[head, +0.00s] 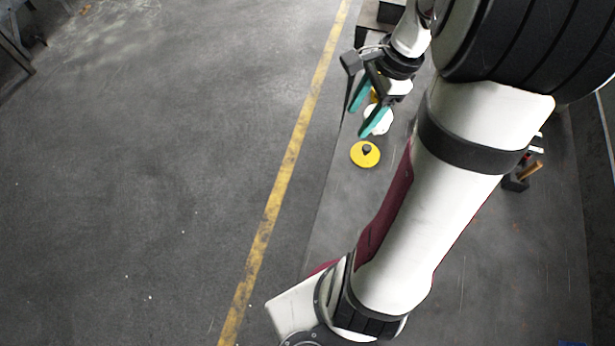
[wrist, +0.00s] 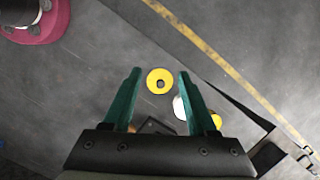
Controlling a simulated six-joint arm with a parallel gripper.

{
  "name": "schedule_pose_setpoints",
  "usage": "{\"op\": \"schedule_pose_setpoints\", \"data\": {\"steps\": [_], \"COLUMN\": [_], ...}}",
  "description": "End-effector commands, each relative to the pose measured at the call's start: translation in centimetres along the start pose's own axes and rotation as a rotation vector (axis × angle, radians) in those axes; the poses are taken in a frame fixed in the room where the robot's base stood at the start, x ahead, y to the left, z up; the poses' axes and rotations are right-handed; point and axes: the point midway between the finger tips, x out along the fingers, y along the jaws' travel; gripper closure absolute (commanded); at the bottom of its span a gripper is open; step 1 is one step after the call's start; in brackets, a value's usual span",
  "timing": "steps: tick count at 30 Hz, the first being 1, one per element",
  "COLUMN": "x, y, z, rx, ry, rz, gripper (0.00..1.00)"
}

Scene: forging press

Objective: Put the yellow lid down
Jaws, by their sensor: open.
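The yellow lid (head: 365,154), a round disc with a dark knob in its middle, appears to lie flat on the grey surface. In the wrist view the lid (wrist: 151,77) shows between and beyond my fingertips. My gripper (head: 359,121) has two teal fingers, spread apart with nothing between them. In the wrist view the gripper (wrist: 159,74) is open, and the lid looks apart from both fingers. The height of the gripper over the lid is hard to tell.
A white round thing (head: 381,123) and another yellow thing (head: 374,97) sit close behind the fingers, partly hidden. A dark holder with an orange-brown handle (head: 530,172) stands at the right. A yellow line (head: 285,172) runs along the floor. The surface around the lid's near side is clear.

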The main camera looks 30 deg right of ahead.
Motion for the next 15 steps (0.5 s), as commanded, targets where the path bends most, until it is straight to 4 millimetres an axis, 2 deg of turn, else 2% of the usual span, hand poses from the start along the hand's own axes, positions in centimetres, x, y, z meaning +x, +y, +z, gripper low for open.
{"op": "schedule_pose_setpoints", "data": {"steps": [1, 2, 3, 6, 9, 10, 12, 15], "x": [-0.9, -1.2, -1.4, -1.4, -0.9, -0.8, -0.6, -0.6], "y": [1.4, 2.8, 5.1, 11.3, 15.8, 16.5, 17.5, 17.7], "z": [5.3, 8.2, 11.5, 16.5, 18.1, 18.3, 18.4, 18.3], "rx": [-0.218, -0.356, -0.536, -0.934, -1.196, -1.244, -1.306, -1.316], "ry": [0.011, 0.014, 0.018, 0.022, 0.019, 0.018, 0.018, 0.016], "rz": [0.021, 0.038, 0.061, 0.108, 0.138, 0.143, 0.151, 0.154], "gripper": [0.42, 0.42, 0.42, 0.42, 0.42, 0.42, 0.42, 0.42]}}
